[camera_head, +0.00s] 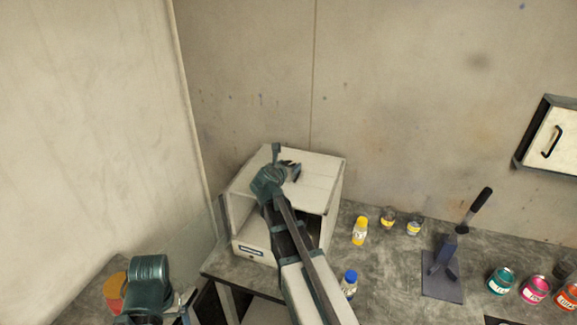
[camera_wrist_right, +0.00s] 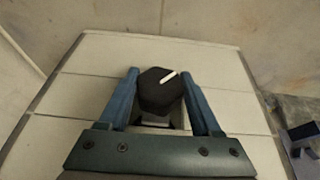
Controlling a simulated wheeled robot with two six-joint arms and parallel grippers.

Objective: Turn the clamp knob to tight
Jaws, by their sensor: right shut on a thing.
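The clamp knob (camera_wrist_right: 158,92) is a dark, faceted knob with a white pointer line, seen in the right wrist view. Its line points up and to the right. It sits over the top of a pale box-shaped unit (camera_head: 318,180). My right gripper (camera_wrist_right: 163,88) has one blue finger on each side of the knob and is shut on it. In the head view my right gripper (camera_head: 291,168) is over the box top, and the knob is mostly hidden there. My left arm shows at the lower left; its fingers cannot be made out.
Bottles and small jars, including a yellow one (camera_head: 360,231) and a blue-capped one (camera_head: 349,284), stand on the grey bench (camera_head: 395,270). A lever tool (camera_head: 442,275) and paint cans (camera_head: 501,280) are to the right. Walls rise behind and at left.

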